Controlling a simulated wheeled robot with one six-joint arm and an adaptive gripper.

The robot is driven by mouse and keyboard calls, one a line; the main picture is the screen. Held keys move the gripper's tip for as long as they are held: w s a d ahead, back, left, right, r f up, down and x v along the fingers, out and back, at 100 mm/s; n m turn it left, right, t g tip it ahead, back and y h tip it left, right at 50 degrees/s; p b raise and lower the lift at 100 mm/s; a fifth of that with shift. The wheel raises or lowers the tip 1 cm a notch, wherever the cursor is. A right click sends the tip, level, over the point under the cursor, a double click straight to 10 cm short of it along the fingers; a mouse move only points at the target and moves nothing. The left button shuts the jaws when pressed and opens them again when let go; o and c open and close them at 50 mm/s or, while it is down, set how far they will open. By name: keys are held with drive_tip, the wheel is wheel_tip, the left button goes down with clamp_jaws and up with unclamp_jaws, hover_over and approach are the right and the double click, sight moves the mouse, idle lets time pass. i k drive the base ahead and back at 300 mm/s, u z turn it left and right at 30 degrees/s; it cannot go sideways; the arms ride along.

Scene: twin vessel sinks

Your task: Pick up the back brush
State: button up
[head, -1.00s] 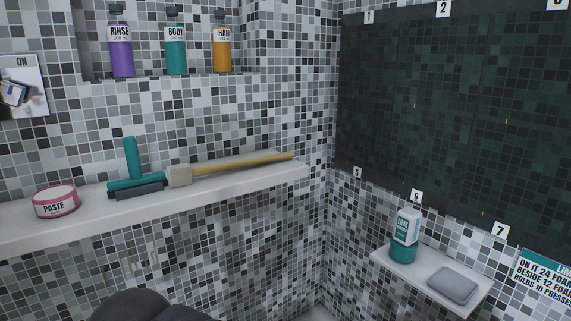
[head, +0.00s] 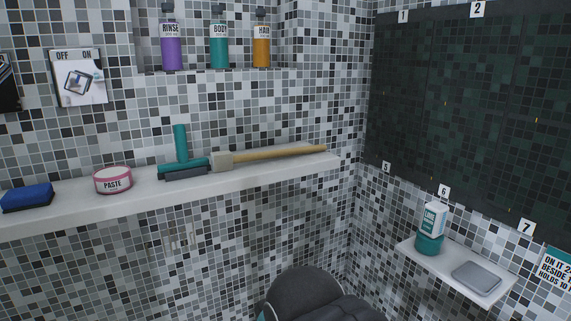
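The back brush (head: 280,153) lies on the white wall shelf (head: 150,193), with a long wooden handle pointing right and a pale block head at its left end. Its head sits close against or touching a teal squeegee (head: 182,160); I cannot tell which. A dark grey rounded part of my arm shows at the bottom middle, below the shelf. My gripper's fingers are not in view.
A pink paste tin (head: 113,180) and a blue sponge (head: 27,197) sit left on the shelf. Rinse (head: 171,45), body (head: 219,45) and hair (head: 262,46) bottles stand in a niche above. A lower right shelf (head: 410,246) holds a lime bottle (head: 432,225) and grey dish (head: 476,276).

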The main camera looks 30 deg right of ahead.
sight(222, 162)
drive_tip(key=z, duration=0.7)
drive_tip(key=i, duration=0.3)
drive_tip(key=u, duration=0.75)
drive_tip(key=k, duration=1.15)
drive_tip(key=u, duration=0.05)
drive_tip(key=i, duration=0.45)
drive_tip(key=z, duration=0.6)
drive_tip(key=i, duration=1.1)
drive_tip(key=u, duration=0.15)
